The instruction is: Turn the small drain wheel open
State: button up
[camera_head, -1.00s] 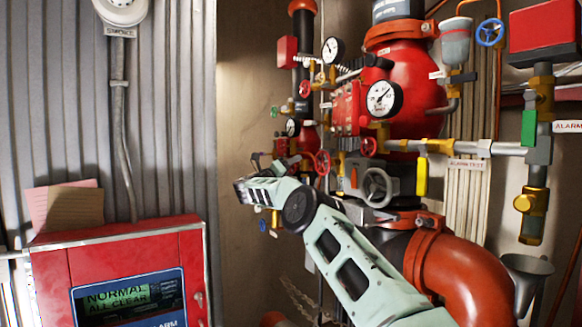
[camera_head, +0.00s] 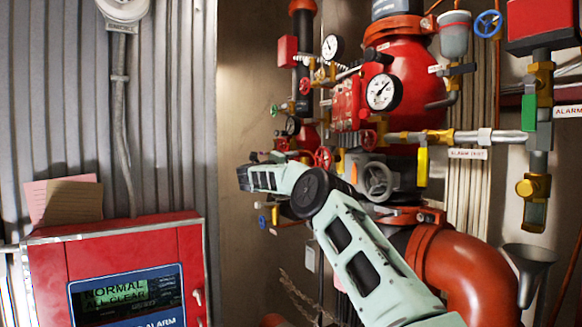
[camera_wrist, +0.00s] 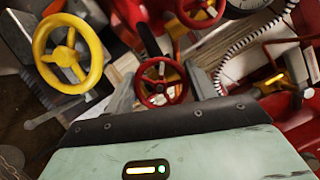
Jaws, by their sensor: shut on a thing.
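A small red wheel (camera_wrist: 160,83) with spokes sits between my gripper's two grey fingers in the middle of the wrist view. My gripper (camera_wrist: 161,90) is shut on this wheel, one finger at each side of its rim. In the head view my gripper's end (camera_head: 262,158) is beside the lower left of the riser pipework, and its fingertips are hard to make out there. I cannot read a label that names the gripped wheel.
A yellow wheel (camera_wrist: 68,54) is close on the left in the wrist view, and another red wheel (camera_wrist: 200,8) is above. A coiled cable (camera_wrist: 238,50) runs on the right. A grey wheel (camera_head: 377,182) and red alarm panel (camera_head: 110,285) flank my arm.

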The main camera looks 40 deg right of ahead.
jog(key=n+y+p, duration=0.1)
jog(key=n+p, duration=0.1)
jog(key=n, duration=0.1)
jog(key=shift+r, duration=0.2)
jog(key=n+y+p, duration=0.1)
jog(key=n+p, duration=0.2)
jog(key=p, duration=0.2)
jog(key=shift+r, duration=0.1)
jog(key=n+p, duration=0.1)
jog(key=n+y+p, duration=0.1)
jog(key=p, duration=0.1)
jog(key=shift+f+n+g+y, duration=0.25)
jog(key=shift+n+g+y, duration=0.05)
jog(key=shift+g, duration=0.1)
jog(key=shift+f+n+p, duration=0.15)
jog(key=shift+n+p, duration=0.45)
jog(key=shift+p, duration=0.2)
jog(key=shift+f+g, duration=0.1)
jog(key=shift+g, duration=0.2)
jog(key=o, duration=1)
